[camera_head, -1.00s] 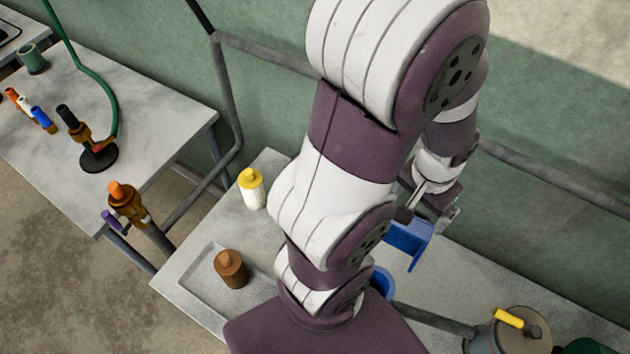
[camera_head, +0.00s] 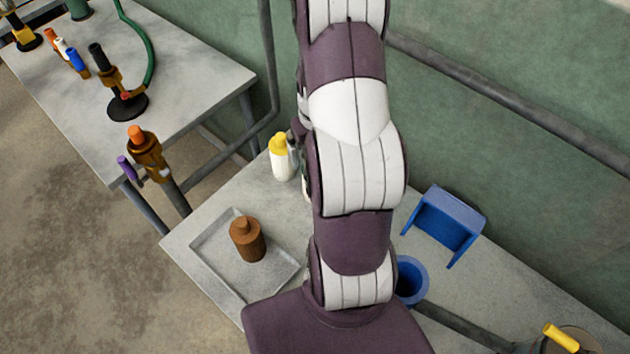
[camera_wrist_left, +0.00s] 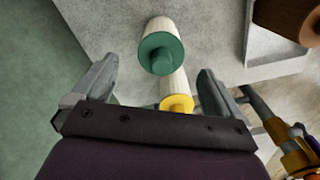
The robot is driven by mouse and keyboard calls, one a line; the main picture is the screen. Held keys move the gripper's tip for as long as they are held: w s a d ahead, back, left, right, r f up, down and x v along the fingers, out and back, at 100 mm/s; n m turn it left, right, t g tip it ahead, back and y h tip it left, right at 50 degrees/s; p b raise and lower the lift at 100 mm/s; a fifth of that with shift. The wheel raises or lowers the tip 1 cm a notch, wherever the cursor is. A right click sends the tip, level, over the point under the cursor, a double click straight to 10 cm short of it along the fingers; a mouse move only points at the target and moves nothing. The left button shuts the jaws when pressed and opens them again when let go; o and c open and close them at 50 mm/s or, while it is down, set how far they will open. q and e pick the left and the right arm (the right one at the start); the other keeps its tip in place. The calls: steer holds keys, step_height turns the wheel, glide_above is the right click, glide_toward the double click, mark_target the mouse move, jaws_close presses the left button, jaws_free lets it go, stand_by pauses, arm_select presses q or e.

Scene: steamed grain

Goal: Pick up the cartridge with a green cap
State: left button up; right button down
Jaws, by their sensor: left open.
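The cartridge with a green cap (camera_wrist_left: 161,52) shows in the left wrist view, its pale body (camera_wrist_left: 163,24) pointing away. It lies ahead of and between the fingers of my left gripper (camera_wrist_left: 155,78), which is open and empty. A white cartridge with a yellow cap (camera_wrist_left: 177,103) is also between the fingers in that view. In the head view the yellow-capped cartridge (camera_head: 282,163) stands upright on the near table, just left of my arm. The green-capped cartridge is hidden there behind my arm, as is most of my left gripper. My right gripper is not seen.
A brown bottle (camera_head: 247,243) stands on a shallow tray (camera_head: 206,263). A blue holder (camera_head: 450,216) and blue cup (camera_head: 411,281) are right of my arm. A second table (camera_head: 185,70) with burners is at upper left. A green wall runs behind.

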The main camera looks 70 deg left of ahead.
arm_select(q)
step_height(320, 180, down, 6)
steer(key=shift+s+a+r, duration=0.1)
steer(key=shift+r, duration=0.2)
steer(key=c, duration=1.7)
